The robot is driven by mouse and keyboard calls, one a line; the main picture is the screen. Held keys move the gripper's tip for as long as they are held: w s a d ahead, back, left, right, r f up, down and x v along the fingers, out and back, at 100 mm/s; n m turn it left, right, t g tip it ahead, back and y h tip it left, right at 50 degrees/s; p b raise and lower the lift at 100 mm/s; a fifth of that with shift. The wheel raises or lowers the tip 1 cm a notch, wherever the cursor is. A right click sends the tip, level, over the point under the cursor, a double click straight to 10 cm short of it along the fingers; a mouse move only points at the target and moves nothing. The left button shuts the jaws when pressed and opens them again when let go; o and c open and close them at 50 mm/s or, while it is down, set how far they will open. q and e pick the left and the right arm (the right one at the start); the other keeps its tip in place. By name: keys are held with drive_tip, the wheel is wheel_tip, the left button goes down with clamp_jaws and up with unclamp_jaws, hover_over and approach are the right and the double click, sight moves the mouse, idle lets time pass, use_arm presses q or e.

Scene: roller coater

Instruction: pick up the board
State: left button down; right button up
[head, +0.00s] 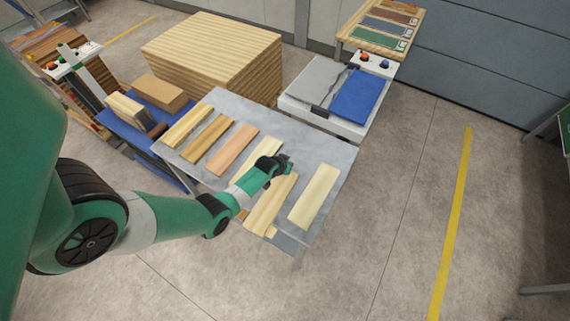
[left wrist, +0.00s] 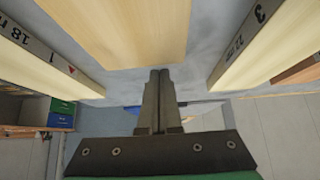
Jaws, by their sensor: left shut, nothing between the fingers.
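Several flat wooden boards lie side by side on a grey metal table (head: 335,158). They include a pale board (head: 314,195) at the right, a yellowish board (head: 270,205) beside it and a pinkish board (head: 234,149) further left. My left gripper (head: 284,162) is over the table, near the far end of the yellowish board. In the left wrist view my left gripper (left wrist: 160,72) is shut and empty, its tips close to the end of a middle board (left wrist: 130,30). Whether they touch it I cannot tell. My arm partly hides one board. I cannot tell which board is meant.
A large stack of planks (head: 210,50) stands behind the table. A machine with a blue panel (head: 355,96) is behind at the right. In the left wrist view, boards with printed edges flank the middle one. Open floor lies right of the table.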

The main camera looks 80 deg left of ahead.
use_arm(q)
drive_tip(key=shift+w+a+f+b, duration=0.4)
drive_tip(key=shift+w+a+b, duration=0.35)
drive_tip(key=shift+a, duration=0.05)
wheel_tip(320, 180, up, 2)
drive_tip(key=shift+s+d+r+p, duration=0.1)
drive_tip(key=shift+r+p, duration=0.05)
drive_tip(key=shift+p, duration=0.75)
drive_tip(key=p+v, duration=0.3)
drive_tip(key=v, duration=0.4)
drive_tip(key=shift+s+d+r, duration=0.15)
drive_tip(key=shift+s+d, duration=0.1)
drive_tip(key=shift+s+d+r, duration=0.2)
drive_tip(key=shift+r, duration=0.1)
drive_tip(key=c, duration=0.7)
unclamp_jaws()
use_arm(e)
wheel_tip(320, 180, up, 3)
drive_tip(key=shift+f, duration=0.2)
